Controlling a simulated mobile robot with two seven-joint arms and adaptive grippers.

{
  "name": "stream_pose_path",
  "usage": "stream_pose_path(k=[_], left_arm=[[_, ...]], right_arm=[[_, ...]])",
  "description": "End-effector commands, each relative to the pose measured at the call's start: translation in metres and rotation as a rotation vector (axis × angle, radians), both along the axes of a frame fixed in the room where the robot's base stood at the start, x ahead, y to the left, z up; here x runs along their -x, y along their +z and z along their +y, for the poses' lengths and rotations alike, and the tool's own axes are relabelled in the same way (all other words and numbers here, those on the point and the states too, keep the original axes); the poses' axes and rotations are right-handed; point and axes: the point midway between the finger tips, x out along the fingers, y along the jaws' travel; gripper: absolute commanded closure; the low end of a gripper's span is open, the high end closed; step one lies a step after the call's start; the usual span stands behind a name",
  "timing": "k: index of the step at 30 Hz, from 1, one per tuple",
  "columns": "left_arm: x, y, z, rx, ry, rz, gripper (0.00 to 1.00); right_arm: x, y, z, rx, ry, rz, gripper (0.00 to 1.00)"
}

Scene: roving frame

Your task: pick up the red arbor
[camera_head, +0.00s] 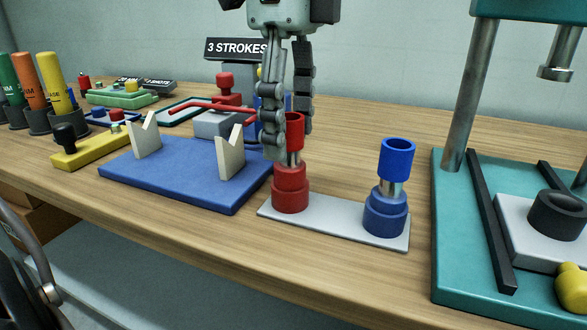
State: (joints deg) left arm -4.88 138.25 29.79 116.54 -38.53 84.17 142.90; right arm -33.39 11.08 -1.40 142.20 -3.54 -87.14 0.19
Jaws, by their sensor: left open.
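The red arbor (291,188) stands upright on a light grey plate (333,222) on the wooden bench. It has a wide stepped red base, a metal neck and a red upper sleeve. My left gripper (288,145) points down over it, with its fingers apart around the upper sleeve. The near finger hides part of the sleeve. Whether the fingers touch it I cannot tell. The right gripper is not in view.
A blue arbor (387,200) stands on the same plate to the right. A teal press (450,235) fills the right side. A blue base with two V-blocks (185,185) lies left. Several markers (55,85), a yellow block (90,150) and a "3 STROKES" sign (236,49) stand further back.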

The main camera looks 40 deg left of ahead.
Motion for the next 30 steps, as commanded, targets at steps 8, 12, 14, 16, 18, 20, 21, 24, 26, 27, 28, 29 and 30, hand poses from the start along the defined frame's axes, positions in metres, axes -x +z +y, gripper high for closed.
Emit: stream_pose_path(k=[8, 12, 14, 16, 18, 20, 21, 24, 26, 27, 28, 29, 30], left_arm=[[0.001, -0.037, 0.002, 0.003, -0.001, 0.0, 0.41], [0.0, -0.039, 0.002, 0.003, 0.0, -0.003, 0.41], [0.0, -0.039, 0.002, 0.003, 0.0, -0.003, 0.41], [0.0, -0.039, 0.002, 0.003, 0.0, -0.003, 0.43], [0.0, -0.039, 0.002, 0.004, 0.0, -0.002, 0.51], [0.0, -0.039, 0.002, 0.004, 0.0, -0.002, 0.59], [0.0, -0.039, 0.002, 0.004, 0.0, -0.002, 0.64], [0.0, -0.039, 0.002, 0.004, 0.0, -0.002, 0.76], [0.0, -0.039, 0.002, 0.004, 0.0, -0.002, 0.84], [0.0, -0.039, 0.002, 0.003, 0.0, -0.003, 0.89], [0.0, -0.039, 0.002, 0.003, 0.0, -0.003, 0.92], [0.0, -0.039, 0.002, 0.003, 0.0, -0.003, 0.96], [0.0, -0.039, 0.002, 0.003, 0.0, -0.003, 1.0]], right_arm=[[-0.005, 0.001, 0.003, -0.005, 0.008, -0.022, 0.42], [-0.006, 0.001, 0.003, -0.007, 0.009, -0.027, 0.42], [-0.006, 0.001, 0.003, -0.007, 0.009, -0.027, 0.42], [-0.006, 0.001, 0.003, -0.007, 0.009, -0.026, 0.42], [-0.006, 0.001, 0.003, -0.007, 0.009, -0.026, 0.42], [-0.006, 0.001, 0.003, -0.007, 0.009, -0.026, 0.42], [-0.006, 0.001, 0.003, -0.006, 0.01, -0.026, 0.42], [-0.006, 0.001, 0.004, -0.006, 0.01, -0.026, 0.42], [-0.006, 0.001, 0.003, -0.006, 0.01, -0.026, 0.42], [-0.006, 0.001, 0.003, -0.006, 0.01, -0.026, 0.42], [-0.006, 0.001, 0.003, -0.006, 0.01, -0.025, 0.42], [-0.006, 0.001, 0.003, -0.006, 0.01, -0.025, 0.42], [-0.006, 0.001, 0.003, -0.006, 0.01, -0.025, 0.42]])
